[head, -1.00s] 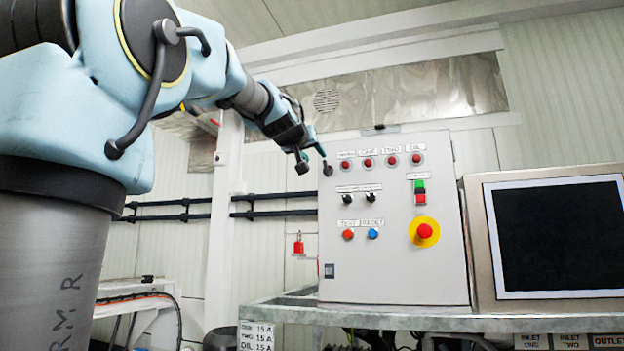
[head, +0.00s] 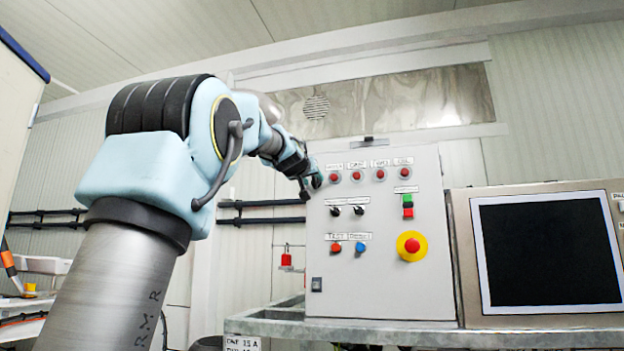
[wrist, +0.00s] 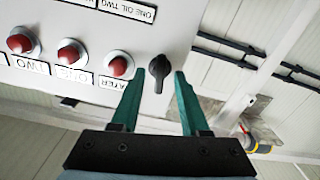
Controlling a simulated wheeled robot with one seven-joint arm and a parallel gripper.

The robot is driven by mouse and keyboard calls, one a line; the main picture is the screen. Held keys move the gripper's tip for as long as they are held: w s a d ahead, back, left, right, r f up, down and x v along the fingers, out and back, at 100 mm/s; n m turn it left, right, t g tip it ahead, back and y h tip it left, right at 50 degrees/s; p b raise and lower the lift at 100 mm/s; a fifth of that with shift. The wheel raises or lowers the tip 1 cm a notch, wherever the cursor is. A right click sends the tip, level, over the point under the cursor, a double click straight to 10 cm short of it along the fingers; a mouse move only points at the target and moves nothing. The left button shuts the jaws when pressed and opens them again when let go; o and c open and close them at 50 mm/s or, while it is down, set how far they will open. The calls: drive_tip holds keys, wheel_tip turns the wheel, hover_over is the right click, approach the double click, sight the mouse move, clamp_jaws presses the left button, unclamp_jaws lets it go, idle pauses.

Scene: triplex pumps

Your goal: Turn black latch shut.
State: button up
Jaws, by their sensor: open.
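The black latch (wrist: 158,72) is a small dark knob on the edge of the grey control box (head: 390,285). In the wrist view its handle points down the picture, toward my gripper. My gripper (wrist: 160,75) is open, with its two green fingers on either side of the latch. The latch lies between the fingertips, and I see a small gap to each finger. In the head view my gripper (head: 314,184) is at the upper left corner of the box, and the latch (head: 317,180) is partly hidden behind it.
Red buttons (head: 357,176) run in a row beside the latch. Below are two black switches (head: 347,210), a red and a blue button and a yellow-ringed emergency stop (head: 411,246). A screen (head: 540,250) stands at the right. Black rails (head: 262,203) run along the wall at left.

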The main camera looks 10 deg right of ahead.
drive_tip(key=shift+c, duration=0.2)
clamp_jaws()
drive_tip(key=shift+n, duration=0.3)
drive_tip(key=n+p, duration=0.1)
drive_tip(key=n, duration=0.2)
drive_tip(key=shift+r+n, duration=0.1)
drive_tip(key=shift+n, duration=0.2)
drive_tip(key=n+p, duration=0.1)
drive_tip(key=n, duration=0.2)
drive_tip(key=shift+n, duration=0.3)
drive_tip(key=n+p, duration=0.1)
drive_tip(key=n, duration=0.2)
drive_tip(key=shift+n, duration=0.4)
drive_tip(key=shift+n+p, duration=0.45)
drive_tip(key=shift+n, duration=1.75)
